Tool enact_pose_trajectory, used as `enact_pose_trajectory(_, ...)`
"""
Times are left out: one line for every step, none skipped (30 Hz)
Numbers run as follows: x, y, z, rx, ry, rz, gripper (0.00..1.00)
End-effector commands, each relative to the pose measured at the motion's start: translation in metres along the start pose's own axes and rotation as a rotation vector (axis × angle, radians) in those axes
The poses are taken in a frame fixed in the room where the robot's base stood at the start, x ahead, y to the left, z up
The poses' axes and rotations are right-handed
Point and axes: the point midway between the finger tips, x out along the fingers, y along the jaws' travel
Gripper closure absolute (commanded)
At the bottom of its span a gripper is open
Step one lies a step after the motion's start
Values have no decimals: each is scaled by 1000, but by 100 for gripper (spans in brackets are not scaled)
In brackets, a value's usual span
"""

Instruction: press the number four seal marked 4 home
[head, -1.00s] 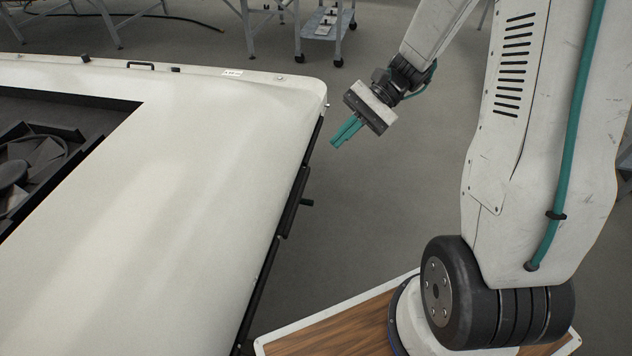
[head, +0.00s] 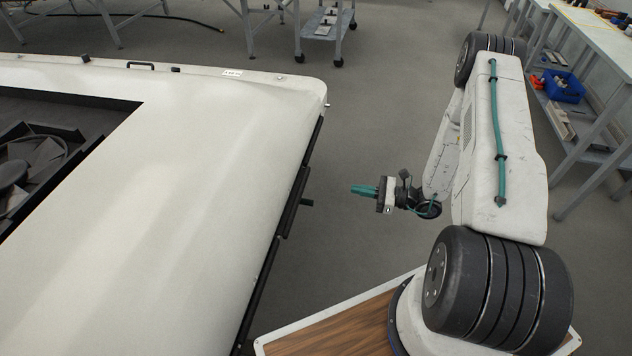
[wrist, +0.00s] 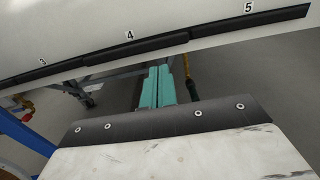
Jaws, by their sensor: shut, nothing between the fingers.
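The number four seal (wrist: 135,52) is a dark strip on the pale panel in the wrist view, below a printed 4 (wrist: 130,35). Dark strips marked 3 (wrist: 45,74) and 5 (wrist: 250,25) run on at either side. It looks slightly stepped where it meets the strip marked 5; how deeply it sits, I cannot tell. In the head view, dark strips (head: 292,208) line the white body's right side; no numbers are readable there. My gripper (head: 353,190) is shut and empty, pointing left at that side with a gap between. Its teal fingers (wrist: 160,78) show below the seal in the wrist view.
The white body (head: 200,150) fills the left of the head view. Grey floor lies open around the gripper. A bench (head: 590,100) with a blue bin (head: 563,86) stands at the right.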

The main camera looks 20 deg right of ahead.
Motion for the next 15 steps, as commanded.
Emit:
enact_pose_trajectory(0, 0, 0, -1, 0, 0, 100)
enact_pose_trajectory(0, 0, 0, -1, 0, 1, 100)
enact_pose_trajectory(0, 0, 1, -1, 0, 1, 100)
enact_pose_trajectory(0, 0, 1, -1, 0, 2, 100)
enact_pose_trajectory(0, 0, 1, -1, 0, 2, 100)
enact_pose_trajectory(0, 0, 1, -1, 0, 2, 100)
enact_pose_trajectory(1, 0, 1, -1, 0, 3, 100)
enact_pose_trajectory(2, 0, 1, -1, 0, 3, 100)
enact_pose_trajectory(4, 0, 1, -1, 0, 4, 100)
enact_pose_trajectory(6, 0, 1, -1, 0, 4, 100)
enact_pose_trajectory(9, 0, 1, -1, 0, 5, 100)
enact_pose_trajectory(14, 1, 1, -1, 0, 7, 100)
enact_pose_trajectory(19, 1, 1, -1, 0, 7, 100)
enact_pose_trajectory(24, 1, 1, -1, 0, 8, 100)
enact_pose_trajectory(31, 1, 1, -1, 0, 9, 100)
